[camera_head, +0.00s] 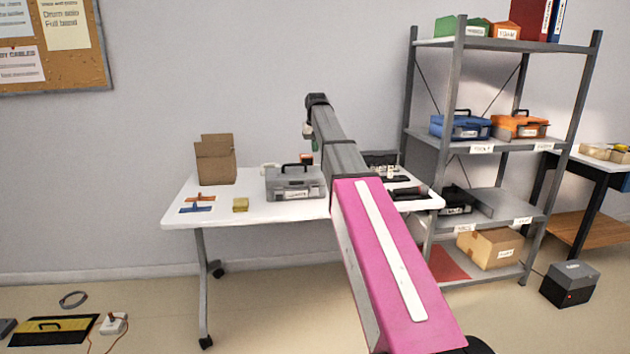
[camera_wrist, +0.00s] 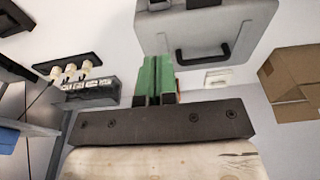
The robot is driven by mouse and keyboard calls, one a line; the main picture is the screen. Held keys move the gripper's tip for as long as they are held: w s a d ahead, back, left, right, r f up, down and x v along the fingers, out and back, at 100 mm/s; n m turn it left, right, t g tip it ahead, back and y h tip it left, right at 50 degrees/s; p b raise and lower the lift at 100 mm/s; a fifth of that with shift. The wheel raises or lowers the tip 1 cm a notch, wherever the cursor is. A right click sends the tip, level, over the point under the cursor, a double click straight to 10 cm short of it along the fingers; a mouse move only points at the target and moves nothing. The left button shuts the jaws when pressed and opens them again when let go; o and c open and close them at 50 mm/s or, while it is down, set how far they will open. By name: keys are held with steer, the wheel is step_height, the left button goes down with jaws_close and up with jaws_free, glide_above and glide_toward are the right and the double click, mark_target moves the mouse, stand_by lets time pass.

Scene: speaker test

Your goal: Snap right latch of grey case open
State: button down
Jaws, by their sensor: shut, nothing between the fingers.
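The grey case (camera_head: 292,188) stands closed on the white table (camera_head: 250,212), its dark handle raised and a pale label on its front. In the wrist view the case (camera_wrist: 187,28) fills the top middle, with its black handle below. The right latch is too small to make out. My gripper (camera_head: 316,145) is above and behind the case's right end in the head view, partly hidden by my arm. In the wrist view my gripper (camera_wrist: 157,62) has green fingers pressed together with nothing between them. Their tips overlap the case's edge; I cannot tell whether they touch.
A cardboard box (camera_head: 215,160) stands at the table's back left. A rack with pale knobs (camera_wrist: 70,72) is beside the case. A metal shelf (camera_head: 480,140) stands right.

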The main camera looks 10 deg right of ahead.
glide_above(315, 180)
steer(key=s, duration=0.2)
steer(key=f, duration=1)
steer(key=shift+a, duration=0.3)
steer(key=shift+s+f, duration=0.25)
steer(key=shift+f, duration=0.3)
steer(key=shift+s+f, duration=0.25)
steer(key=shift+f, duration=0.3)
steer(key=shift+s+f, duration=0.2)
steer(key=shift+f, duration=0.55)
steer(key=shift+s, duration=0.15)
steer(key=shift+s+f+t, duration=0.1)
steer(key=shift+s+t, duration=0.1)
steer(key=shift+t, duration=0.2)
